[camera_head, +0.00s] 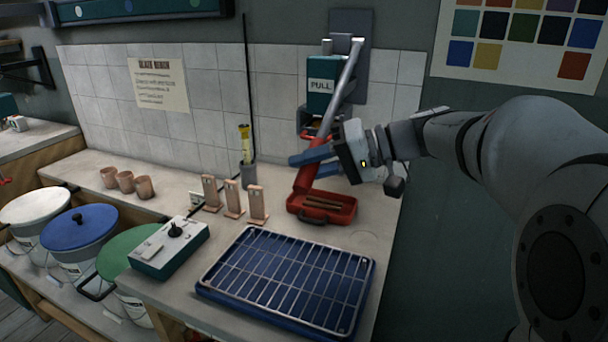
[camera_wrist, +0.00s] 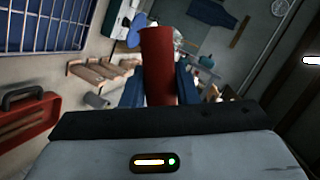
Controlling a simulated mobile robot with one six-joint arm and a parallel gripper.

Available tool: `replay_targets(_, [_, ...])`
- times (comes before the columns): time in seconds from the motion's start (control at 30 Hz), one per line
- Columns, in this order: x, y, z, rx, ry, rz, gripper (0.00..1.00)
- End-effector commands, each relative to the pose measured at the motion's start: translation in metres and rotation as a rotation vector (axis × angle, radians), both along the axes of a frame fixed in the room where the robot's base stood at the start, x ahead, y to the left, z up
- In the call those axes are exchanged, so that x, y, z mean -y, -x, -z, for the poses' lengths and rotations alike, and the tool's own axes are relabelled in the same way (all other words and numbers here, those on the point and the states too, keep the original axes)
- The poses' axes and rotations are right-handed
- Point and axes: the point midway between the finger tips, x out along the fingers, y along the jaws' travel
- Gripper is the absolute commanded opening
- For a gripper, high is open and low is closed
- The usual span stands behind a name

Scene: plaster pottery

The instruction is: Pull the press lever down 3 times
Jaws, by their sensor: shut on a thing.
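The press (camera_head: 323,85) is a green box marked PULL, mounted on the tiled wall at the back. Its lever (camera_head: 346,80) is a silver bar that slopes down and to the left from the upper right of the press, ending in a red handle (camera_head: 303,180). My gripper (camera_head: 304,163) has its blue fingers shut around the red handle. In the wrist view the red handle (camera_wrist: 157,62) stands between the two blue fingers, its free end pointing away from the palm. The fingers partly hide the handle in the head view.
A red tray (camera_head: 342,216) with brown sticks lies just below the handle. A blue tray with a wire rack (camera_head: 355,290) fills the front counter.

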Motion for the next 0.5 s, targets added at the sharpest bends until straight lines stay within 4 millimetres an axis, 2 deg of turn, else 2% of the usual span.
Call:
replay_targets(0.03, [0.003,-0.004,0.02,0.017,0.014,0.0,0.0])
replay_targets(0.1, [0.005,-0.01,0.029,0.046,0.026,0.0,0.0])
replay_targets(0.3, [0.011,-0.023,0.046,0.111,0.056,0.0,0.0])
replay_targets(0.5, [0.014,-0.031,0.055,0.149,0.073,0.0,0.0])
